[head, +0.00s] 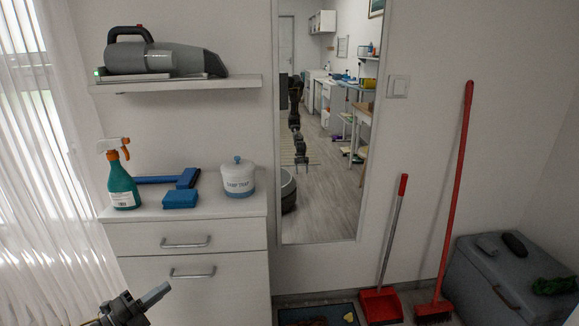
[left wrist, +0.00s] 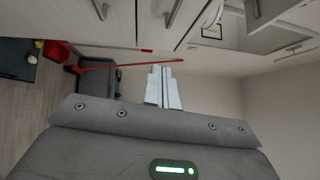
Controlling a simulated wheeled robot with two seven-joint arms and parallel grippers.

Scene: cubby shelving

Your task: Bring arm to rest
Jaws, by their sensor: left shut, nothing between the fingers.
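In the left wrist view the pale fingers of my left gripper (left wrist: 163,88) lie side by side and touch no object. My right gripper is in neither view.
A handheld vacuum (head: 160,59) sits on the shelf above. A red broom (head: 457,190), a dustpan (head: 381,304) and a grey box (head: 500,275) stand to the right.

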